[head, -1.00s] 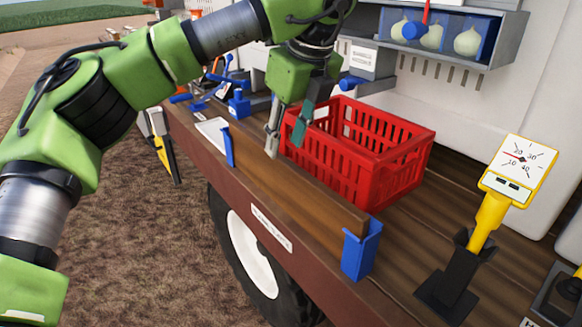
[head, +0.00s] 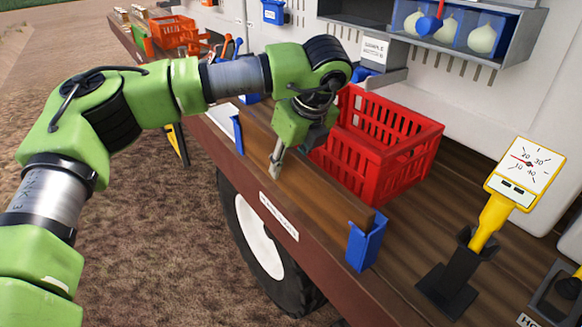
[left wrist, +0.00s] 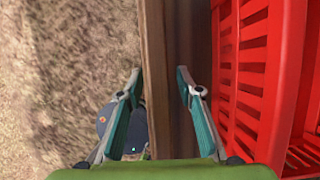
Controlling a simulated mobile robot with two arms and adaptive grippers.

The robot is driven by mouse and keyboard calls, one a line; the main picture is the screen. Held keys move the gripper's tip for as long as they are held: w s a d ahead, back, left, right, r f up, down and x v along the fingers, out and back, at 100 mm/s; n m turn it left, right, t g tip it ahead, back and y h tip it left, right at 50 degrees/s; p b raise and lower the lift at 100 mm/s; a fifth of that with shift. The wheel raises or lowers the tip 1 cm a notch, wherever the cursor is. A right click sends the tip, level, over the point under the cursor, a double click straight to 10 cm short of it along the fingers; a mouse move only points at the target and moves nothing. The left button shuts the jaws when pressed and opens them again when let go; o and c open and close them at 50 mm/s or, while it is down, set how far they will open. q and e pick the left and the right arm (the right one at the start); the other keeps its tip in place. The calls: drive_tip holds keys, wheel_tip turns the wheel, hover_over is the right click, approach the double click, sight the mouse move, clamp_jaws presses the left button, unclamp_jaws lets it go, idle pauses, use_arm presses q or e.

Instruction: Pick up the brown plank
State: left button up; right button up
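The brown plank (head: 325,200) stands on edge along the near side of the trailer deck, between two blue brackets. Its near bracket (head: 365,243) is at the right end and the other bracket (head: 238,134) at the left end. My left gripper (head: 290,158) is over the middle of the plank, pointing down. In the left wrist view its two teal-padded fingers (left wrist: 158,75) are apart, one on each side of the plank (left wrist: 153,40). The gripper is open. In the head view the far finger is mostly hidden. My right gripper is not in view.
A red crate (head: 375,160) stands close behind the plank and just right of my gripper in the wrist view. A yellow dial scale (head: 515,172) stands at the right. A shelf with onions in blue bins (head: 450,28) is above. Open ground lies in front.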

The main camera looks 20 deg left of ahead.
use_arm(q)
drive_tip(key=shift+x, duration=1.1)
clamp_jaws()
drive_tip(key=shift+r, duration=0.1)
drive_tip(key=shift+w, duration=0.1)
